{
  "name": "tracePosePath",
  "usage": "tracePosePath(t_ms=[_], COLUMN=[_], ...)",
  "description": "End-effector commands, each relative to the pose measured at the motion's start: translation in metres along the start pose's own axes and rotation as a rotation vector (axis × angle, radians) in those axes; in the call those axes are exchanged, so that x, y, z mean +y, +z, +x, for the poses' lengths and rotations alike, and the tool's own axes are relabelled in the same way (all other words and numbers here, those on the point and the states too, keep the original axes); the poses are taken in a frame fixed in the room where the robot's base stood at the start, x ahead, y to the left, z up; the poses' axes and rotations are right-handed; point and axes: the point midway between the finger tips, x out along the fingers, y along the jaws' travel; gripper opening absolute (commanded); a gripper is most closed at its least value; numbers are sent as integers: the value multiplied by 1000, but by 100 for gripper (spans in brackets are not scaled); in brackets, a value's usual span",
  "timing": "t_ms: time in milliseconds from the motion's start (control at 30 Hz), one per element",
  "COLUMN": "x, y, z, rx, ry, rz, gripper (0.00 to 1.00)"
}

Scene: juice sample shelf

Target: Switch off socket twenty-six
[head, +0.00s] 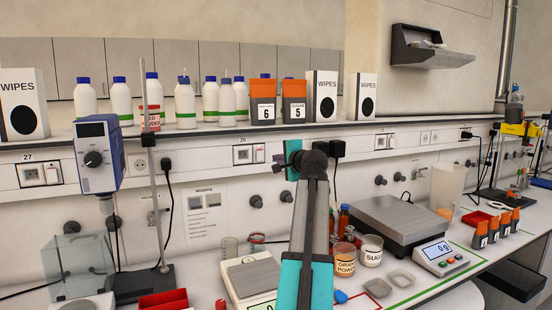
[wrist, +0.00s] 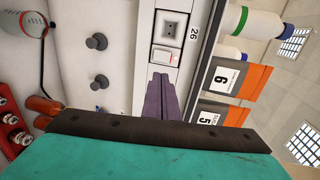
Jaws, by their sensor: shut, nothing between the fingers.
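Socket 26 (head: 243,155) is on the white wall rail below the shelf, left of my arm in the head view. In the wrist view socket 26 (wrist: 172,25) shows sideways, with its grey outlet at the top, the "26" label to the right, and a white rocker switch (wrist: 165,56) with a small reddish mark below. My gripper (wrist: 160,82) has its purple fingers shut together and empty. Their tips appear just below the switch in the wrist view; I cannot tell whether they touch it.
Orange-grey boxes 6 (head: 263,102) and 5 (head: 293,102) stand on the shelf above. Socket 27 (head: 40,174) is far left. A black plug (head: 337,149) sits in the rail right of my arm. A balance (head: 250,277) and jars (head: 345,258) stand on the bench below.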

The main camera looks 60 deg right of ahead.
Motion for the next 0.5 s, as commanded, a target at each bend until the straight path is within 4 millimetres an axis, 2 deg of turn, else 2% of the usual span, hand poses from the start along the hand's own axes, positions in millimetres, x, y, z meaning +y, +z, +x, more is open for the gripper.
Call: tracePosePath(t_ms=[500], x=[-3], y=[-1], z=[69], rx=[0], ry=[1], rz=[1], gripper=[0])
